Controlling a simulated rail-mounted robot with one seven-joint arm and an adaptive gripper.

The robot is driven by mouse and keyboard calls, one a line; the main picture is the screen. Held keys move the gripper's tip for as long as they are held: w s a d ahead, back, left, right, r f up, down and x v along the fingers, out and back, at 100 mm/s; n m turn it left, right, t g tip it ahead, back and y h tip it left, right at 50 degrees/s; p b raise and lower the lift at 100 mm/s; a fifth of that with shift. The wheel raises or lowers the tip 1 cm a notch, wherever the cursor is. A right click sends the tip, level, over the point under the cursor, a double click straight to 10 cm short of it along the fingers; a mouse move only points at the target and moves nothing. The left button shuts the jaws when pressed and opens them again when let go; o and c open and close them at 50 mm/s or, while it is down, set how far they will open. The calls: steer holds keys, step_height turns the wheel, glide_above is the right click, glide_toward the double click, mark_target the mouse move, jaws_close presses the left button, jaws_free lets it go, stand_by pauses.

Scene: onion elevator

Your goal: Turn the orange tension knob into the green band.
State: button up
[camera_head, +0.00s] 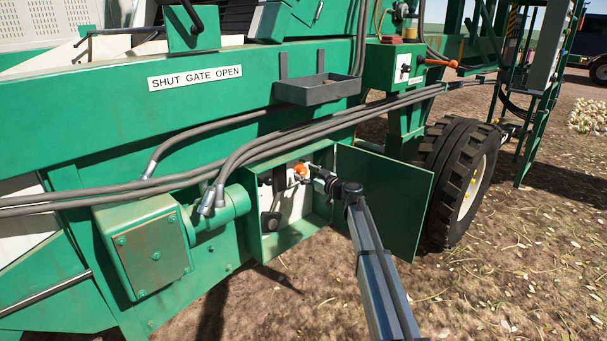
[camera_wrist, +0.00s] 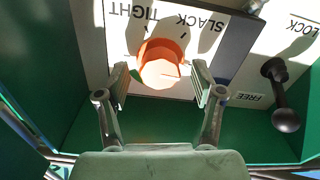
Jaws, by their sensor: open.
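The orange tension knob (camera_wrist: 160,64) is on a white panel in the wrist view, beside the upside-down words TIGHT and SLACK. In the head view the knob (camera_head: 300,169) shows inside an open green box. My gripper (camera_wrist: 160,82) is open, with one finger on each side of the knob's near end. I see a gap between each finger and the knob; I cannot tell how deep the fingers reach. My gripper (camera_head: 311,174) also shows at the box opening.
A black-knobbed lever (camera_wrist: 282,105) stands to the right, between the words LOCK and FREE. The box's open green door (camera_head: 385,200) stands right of my arm. Grey hoses (camera_head: 285,133) cross above the box. Green box walls surround the panel closely.

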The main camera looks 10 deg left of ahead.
steer(key=shift+w+a, duration=0.45)
steer(key=shift+a, duration=0.1)
steer(key=c, duration=1.1)
steer(key=shift+c, duration=0.2)
